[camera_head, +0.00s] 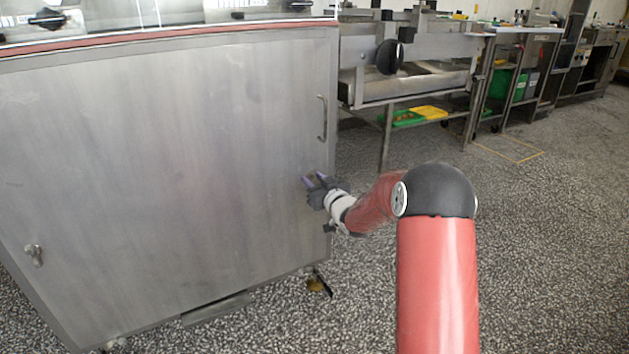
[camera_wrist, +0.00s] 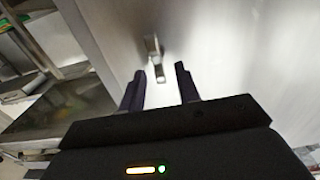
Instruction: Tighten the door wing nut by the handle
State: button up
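The grey metal cabinet door (camera_head: 170,170) fills the left of the head view. Its bar handle (camera_head: 322,118) is upright near the door's right edge. My gripper (camera_head: 308,181) is at the door's right side, below the handle, with its dark fingers pointing at the door. In the wrist view my gripper (camera_wrist: 160,72) is open, with a small metal fitting (camera_wrist: 152,46) on the door ahead of and between the fingertips. I cannot tell whether this fitting is the wing nut or the handle. No wing nut beside the handle shows in the head view; my gripper covers part of the door there.
Another metal fitting (camera_head: 34,254) is at the door's lower left. A steel machine with a black knob (camera_head: 389,57) stands behind on the right, with green and yellow trays (camera_head: 428,113) below. The speckled floor (camera_head: 550,220) on the right is clear.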

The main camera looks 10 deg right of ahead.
jog(key=shift+w, duration=0.3)
grip_shut()
